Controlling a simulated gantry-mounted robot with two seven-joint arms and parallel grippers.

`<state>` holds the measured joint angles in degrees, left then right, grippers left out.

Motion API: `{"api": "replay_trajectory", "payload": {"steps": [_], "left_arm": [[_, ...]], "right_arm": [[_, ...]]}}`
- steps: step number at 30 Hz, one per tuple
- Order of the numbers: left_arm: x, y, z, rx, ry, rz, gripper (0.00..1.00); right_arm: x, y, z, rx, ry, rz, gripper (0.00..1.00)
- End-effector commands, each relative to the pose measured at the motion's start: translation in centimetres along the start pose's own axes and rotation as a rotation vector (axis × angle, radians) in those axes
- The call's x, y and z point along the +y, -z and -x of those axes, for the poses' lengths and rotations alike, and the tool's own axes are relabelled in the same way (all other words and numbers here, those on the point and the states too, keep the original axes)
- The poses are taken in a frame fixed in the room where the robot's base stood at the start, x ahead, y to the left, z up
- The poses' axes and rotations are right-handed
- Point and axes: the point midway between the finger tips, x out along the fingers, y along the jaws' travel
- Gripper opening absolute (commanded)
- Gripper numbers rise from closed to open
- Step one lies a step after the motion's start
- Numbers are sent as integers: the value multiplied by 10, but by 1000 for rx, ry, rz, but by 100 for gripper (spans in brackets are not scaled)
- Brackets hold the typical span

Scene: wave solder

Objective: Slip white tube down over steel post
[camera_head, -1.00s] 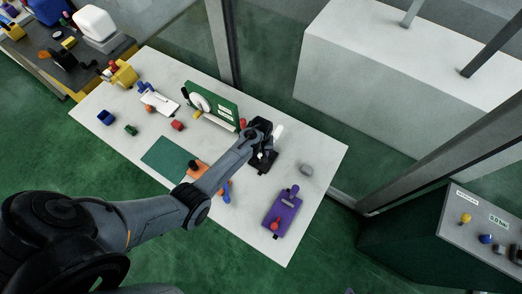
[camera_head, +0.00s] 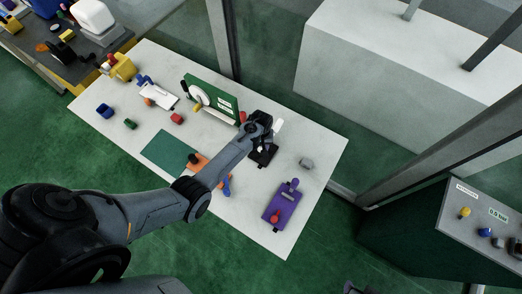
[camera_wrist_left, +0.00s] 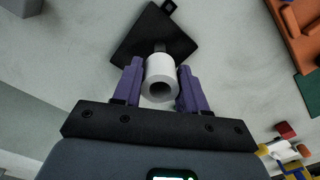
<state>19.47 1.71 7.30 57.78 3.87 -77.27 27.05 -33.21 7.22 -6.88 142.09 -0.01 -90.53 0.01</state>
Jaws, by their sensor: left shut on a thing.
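My left gripper (camera_head: 268,128) is shut on the white tube (camera_head: 278,127). In the left wrist view, the tube (camera_wrist_left: 160,78) sits between the purple fingers, its open end facing the camera. Beyond it lies a black base plate (camera_wrist_left: 150,30), with a short dark grey piece (camera_wrist_left: 160,47), seemingly the steel post, showing just past the tube's far end. The tube hides the rest of it, and I cannot tell whether the tube is around the post or only in line with it. The base plate (camera_head: 263,157) also shows below the gripper in the head view. My right gripper is not in view.
A purple fixture (camera_head: 284,205) and a grey lump (camera_head: 307,163) lie to the right on the white table (camera_head: 250,225). A green upright panel (camera_head: 222,97) stands behind left. An orange block (camera_head: 197,160) and green mat (camera_head: 168,152) lie left of the gripper.

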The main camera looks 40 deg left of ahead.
Motion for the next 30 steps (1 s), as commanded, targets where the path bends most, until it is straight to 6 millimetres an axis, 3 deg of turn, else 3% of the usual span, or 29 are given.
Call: {"api": "replay_trajectory", "payload": {"steps": [19, 30], "left_arm": [[0, 0, -26, 0, -1, 1, 3], [0, 0, -29, 0, -1, 0, 3]], "right_arm": [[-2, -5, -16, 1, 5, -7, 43], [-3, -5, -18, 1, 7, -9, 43]]}}
